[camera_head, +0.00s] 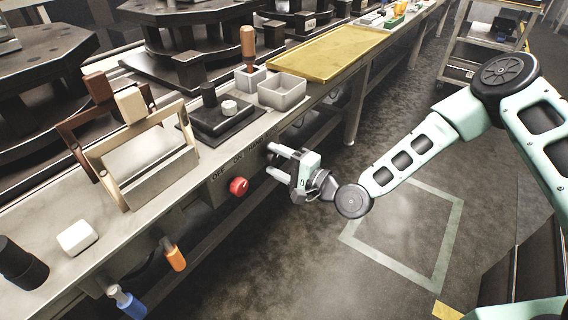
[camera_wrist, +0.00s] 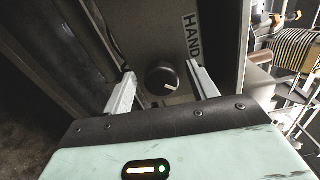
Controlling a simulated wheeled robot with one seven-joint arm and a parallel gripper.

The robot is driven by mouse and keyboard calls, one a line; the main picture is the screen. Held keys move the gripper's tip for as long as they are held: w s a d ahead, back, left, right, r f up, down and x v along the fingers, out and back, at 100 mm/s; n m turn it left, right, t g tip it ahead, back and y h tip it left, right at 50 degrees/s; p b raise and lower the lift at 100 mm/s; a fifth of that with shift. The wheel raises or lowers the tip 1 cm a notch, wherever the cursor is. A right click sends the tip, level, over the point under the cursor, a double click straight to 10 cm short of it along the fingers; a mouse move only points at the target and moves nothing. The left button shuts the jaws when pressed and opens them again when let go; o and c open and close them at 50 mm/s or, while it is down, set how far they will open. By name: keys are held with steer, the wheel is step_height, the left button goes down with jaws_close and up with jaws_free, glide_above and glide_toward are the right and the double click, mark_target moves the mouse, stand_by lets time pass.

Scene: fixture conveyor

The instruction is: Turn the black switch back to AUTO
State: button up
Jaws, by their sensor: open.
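The black switch (camera_wrist: 160,74) is a round knob on a grey panel in the wrist view. Its white pointer line lies toward the lower right of its face. A HAND label (camera_wrist: 192,36) stands on the panel above and right of the knob; no AUTO label is readable. My gripper (camera_wrist: 163,82) is open, with one finger on each side of the knob and a visible gap to both. In the head view my gripper (camera_head: 271,160) faces the conveyor's front panel, and the switch is mostly hidden at its fingertips.
A red knob (camera_head: 238,186) under OFF/ON lettering sits left of my gripper on the same panel. Orange (camera_head: 174,257) and blue (camera_head: 128,303) handled tools hang lower left. Above are grey bins (camera_head: 282,92) and a yellow tray (camera_head: 330,52). The floor before the panel is clear.

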steer(key=p+v, duration=0.1)
steer(key=v, duration=1.6)
steer(key=shift+d, duration=0.2)
steer(key=shift+s, duration=0.15)
steer(key=s+r+n+g+h, duration=1.1)
steer(key=s+r+n+h, duration=0.4)
steer(key=s, duration=0.5)
step_height(320, 180, up, 24)
steer(key=n+y+p, duration=0.1)
steer(key=p, duration=2.2)
steer(key=shift+w+f, duration=0.2)
steer(key=shift+w, duration=0.15)
